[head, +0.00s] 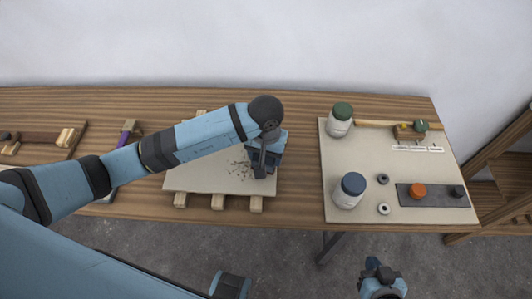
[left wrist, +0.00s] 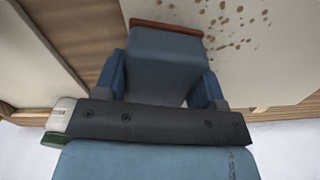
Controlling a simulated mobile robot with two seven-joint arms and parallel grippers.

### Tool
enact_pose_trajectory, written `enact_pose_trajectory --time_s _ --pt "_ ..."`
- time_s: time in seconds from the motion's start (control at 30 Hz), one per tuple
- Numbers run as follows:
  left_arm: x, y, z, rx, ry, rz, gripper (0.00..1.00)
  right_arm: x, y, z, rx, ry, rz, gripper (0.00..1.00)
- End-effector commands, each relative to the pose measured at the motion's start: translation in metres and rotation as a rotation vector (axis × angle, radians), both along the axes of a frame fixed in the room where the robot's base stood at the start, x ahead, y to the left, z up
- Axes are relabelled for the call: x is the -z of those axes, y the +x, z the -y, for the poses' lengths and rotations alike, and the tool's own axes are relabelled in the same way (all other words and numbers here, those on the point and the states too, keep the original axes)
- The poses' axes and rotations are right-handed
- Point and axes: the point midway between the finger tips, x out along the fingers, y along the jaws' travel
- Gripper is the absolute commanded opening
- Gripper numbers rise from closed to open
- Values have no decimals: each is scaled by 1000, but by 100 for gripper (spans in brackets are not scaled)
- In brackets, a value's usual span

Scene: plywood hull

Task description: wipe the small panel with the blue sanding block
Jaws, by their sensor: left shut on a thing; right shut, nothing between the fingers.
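The small panel (head: 205,180) is a pale board on wooden battens in the middle of the bench. Dark specks (head: 239,169) are scattered on it, and they show as brown spots in the left wrist view (left wrist: 232,20). My left gripper (head: 263,168) is over the panel's right part, shut on the blue sanding block (left wrist: 168,62). The block has a reddish-brown strip along its far edge. In the head view the gripper mostly hides the block; I cannot tell whether it touches the panel. My right gripper (head: 383,272) is shut and empty in front of the bench.
A pale board (head: 345,150) at right holds a green-capped jar (head: 340,120), a blue-capped jar (head: 349,190), small rings and a dark strip (head: 437,199) with an orange knob (head: 417,190). A purple-handled tool (head: 128,128) and a wooden tray (head: 40,138) lie at left. Bare bench separates the boards.

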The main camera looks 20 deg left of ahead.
Motion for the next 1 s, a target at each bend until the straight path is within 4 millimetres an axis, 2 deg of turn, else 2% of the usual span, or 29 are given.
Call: enact_pose_trajectory --time_s 0.7,1.0 --pt "13 0 -1 -1 1 -1 45 12 0 0 0 0 0 0" --pt "12 -6 -24 -1 3 1 45 17 0 0 -1 1 0 0"
